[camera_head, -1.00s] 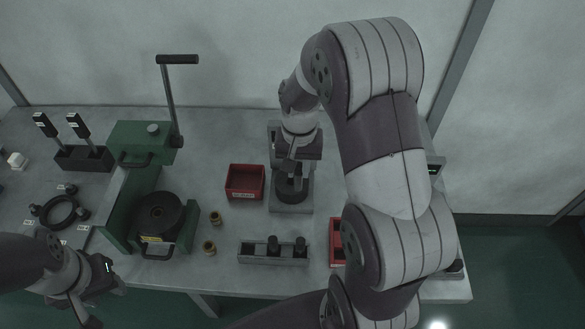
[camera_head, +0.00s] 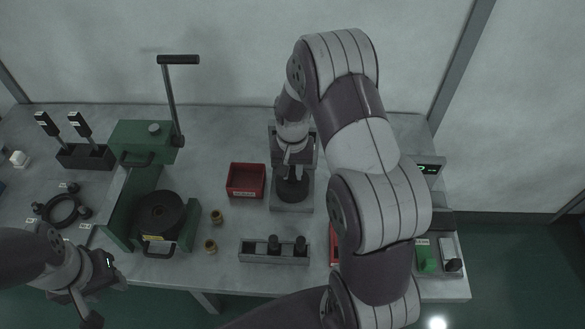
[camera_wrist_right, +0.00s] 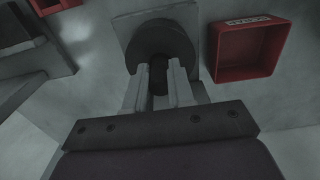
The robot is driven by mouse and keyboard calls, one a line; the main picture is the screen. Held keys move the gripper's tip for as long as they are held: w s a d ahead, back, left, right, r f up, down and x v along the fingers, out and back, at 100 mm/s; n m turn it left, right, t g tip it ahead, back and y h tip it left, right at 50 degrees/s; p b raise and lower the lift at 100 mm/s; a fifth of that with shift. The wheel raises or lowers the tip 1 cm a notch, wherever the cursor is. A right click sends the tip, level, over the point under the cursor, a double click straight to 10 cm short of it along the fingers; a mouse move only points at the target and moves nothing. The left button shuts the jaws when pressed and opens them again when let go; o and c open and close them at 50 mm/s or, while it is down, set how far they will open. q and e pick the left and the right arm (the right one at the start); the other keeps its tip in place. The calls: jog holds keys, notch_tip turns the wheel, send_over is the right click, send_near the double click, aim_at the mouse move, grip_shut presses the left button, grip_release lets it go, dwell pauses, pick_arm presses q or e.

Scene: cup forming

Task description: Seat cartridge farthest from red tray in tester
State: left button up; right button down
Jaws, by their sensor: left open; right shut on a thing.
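My right gripper (camera_head: 291,172) points down over a round black holder on the grey stand (camera_head: 293,207), which I take for the tester. Its fingers, also seen in the right wrist view (camera_wrist_right: 158,92), are shut on a dark cartridge (camera_wrist_right: 158,78); its lower end meets the black holder (camera_wrist_right: 162,40), and I cannot tell how deep it sits. Two black cartridges (camera_head: 273,244) (camera_head: 300,246) stand in the grey rack (camera_head: 254,258); its left end is empty. A red tray (camera_head: 245,194) lies left of the stand. My left gripper (camera_head: 112,276) is open and empty at lower left.
A green press (camera_head: 140,140) with a tall lever stands at left. Two brass pieces (camera_head: 217,216) (camera_head: 210,246) lie between it and the rack. Another red tray (camera_head: 334,245) is partly behind my right arm. A display (camera_head: 429,169) and a green block (camera_head: 426,258) are at right.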

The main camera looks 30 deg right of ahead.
jog(key=c, duration=1)
grip_release()
jog(key=shift+w+f, duration=0.1)
jog(key=shift+f, duration=0.05)
notch_tip(320, 180, up, 12)
jog(key=s+a+n, duration=0.2)
jog(key=s, duration=0.2)
jog(key=s+a+f+n+t, duration=0.1)
jog(key=s+a+n, duration=0.1)
jog(key=s, duration=0.3)
jog(key=s+a+f+n, duration=0.1)
jog(key=s+a+n, duration=0.1)
jog(key=s+a, duration=0.2)
jog(key=shift+s+f+n+b, duration=0.15)
jog(key=shift+s+n+b, duration=0.15)
jog(key=shift+b, duration=0.05)
